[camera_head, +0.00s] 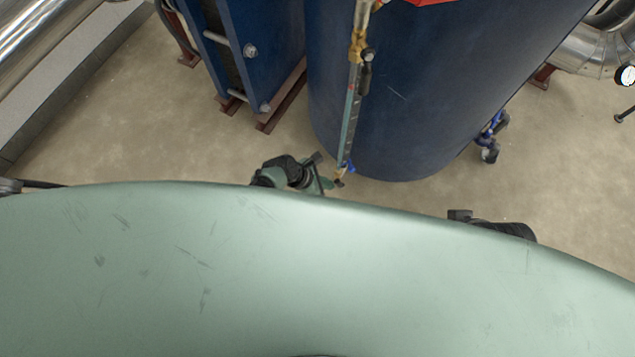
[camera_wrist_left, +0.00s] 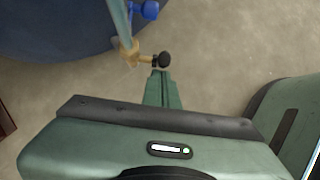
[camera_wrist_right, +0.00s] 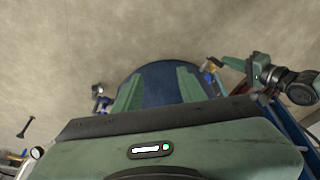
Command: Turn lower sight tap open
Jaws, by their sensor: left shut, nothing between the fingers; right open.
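The sight glass (camera_head: 350,115) is a thin upright tube in front of the blue tank (camera_head: 430,90). At its lower end is a brass fitting (camera_wrist_left: 128,52) with a blue handle (camera_wrist_left: 149,10) and a black knob (camera_wrist_left: 162,60) on a short stem. The blue handle also shows in the head view (camera_head: 348,168). I cannot tell which of the two turns the lower tap. My left gripper (camera_wrist_left: 161,73) is shut and empty, its tips just short of the black knob.
A blue plate exchanger (camera_head: 265,45) on red-brown feet stands left of the tank. A blue valve (camera_head: 490,135) sits low at the tank's right side. A steel pipe (camera_head: 600,45) and a gauge (camera_head: 625,75) are at far right. Bare floor lies between.

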